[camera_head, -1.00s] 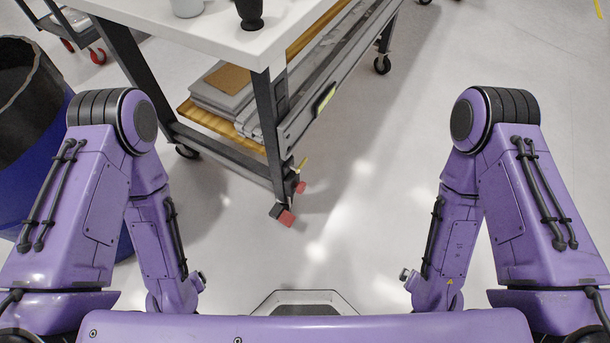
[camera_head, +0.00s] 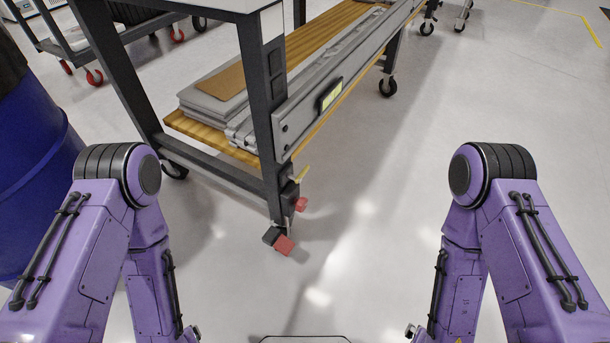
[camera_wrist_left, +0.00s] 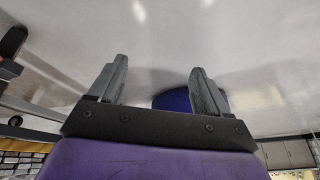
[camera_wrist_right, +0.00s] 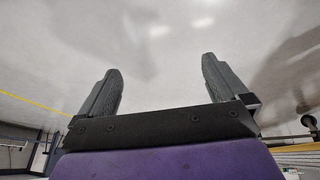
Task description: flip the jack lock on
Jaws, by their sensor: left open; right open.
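A workbench leg (camera_head: 262,110) stands left of centre in the head view. At its foot are a red pedal-like tab (camera_head: 284,245) with a dark end, a second red tab (camera_head: 300,204) just above it, and a small yellow lever (camera_head: 301,173) higher up. I cannot tell which of these is the jack lock or how it is set. My left gripper (camera_wrist_left: 155,88) is open and empty in the left wrist view. My right gripper (camera_wrist_right: 160,85) is open and empty in the right wrist view. Both grippers are out of the head view, away from the tabs.
The bench's lower wooden shelf (camera_head: 218,143) holds grey flat boxes (camera_head: 215,92) and metal rails. A caster (camera_head: 387,86) shows farther back. A blue barrel (camera_head: 35,170) stands at the left, near my left arm. The floor in front and to the right is clear.

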